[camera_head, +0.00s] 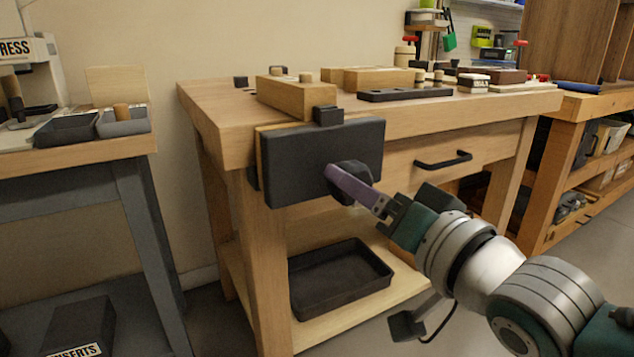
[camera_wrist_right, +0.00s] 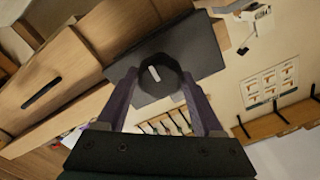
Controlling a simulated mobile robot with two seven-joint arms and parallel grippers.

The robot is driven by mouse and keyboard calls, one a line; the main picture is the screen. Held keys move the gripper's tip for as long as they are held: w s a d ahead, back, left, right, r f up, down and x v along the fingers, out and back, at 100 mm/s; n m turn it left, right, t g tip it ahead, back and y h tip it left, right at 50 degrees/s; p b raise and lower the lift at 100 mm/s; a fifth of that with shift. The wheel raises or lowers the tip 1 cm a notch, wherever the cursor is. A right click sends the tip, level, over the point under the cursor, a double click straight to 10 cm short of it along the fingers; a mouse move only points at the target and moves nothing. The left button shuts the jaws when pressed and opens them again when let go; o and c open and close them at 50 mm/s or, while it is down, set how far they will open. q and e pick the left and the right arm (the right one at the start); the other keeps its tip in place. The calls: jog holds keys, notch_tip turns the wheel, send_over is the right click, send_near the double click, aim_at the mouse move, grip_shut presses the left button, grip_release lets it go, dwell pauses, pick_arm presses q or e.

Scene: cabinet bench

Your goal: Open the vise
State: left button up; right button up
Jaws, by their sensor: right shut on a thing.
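The vise (camera_head: 300,160) is a dark block-like jaw on the front left face of the wooden workbench. Its round dark knob (camera_head: 355,172) sticks out from the middle of the jaw's front. The jaw also shows in the right wrist view (camera_wrist_right: 207,48), with the knob (camera_wrist_right: 157,82) ahead. My right gripper (camera_head: 335,175) reaches in from the right, its purple fingers on the knob. In the wrist view the fingers (camera_wrist_right: 158,92) lie on both sides of the knob, shut on it. A pale mark shows on the knob's face. My left gripper is not in view.
The workbench (camera_head: 228,120) holds wooden blocks (camera_head: 296,96) and a dark slotted rack (camera_head: 404,95) on top. A drawer handle (camera_head: 443,160) lies right of the vise, near my arm. A black tray (camera_head: 340,278) sits on the lower shelf. Open floor separates the left bench (camera_head: 100,160).

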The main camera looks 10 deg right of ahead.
jog(key=shift+n, duration=0.6)
jog(key=n, duration=0.4)
jog(key=n, duration=0.4)
jog(key=shift+s+p, duration=0.1)
jog(key=shift+p, duration=0.2)
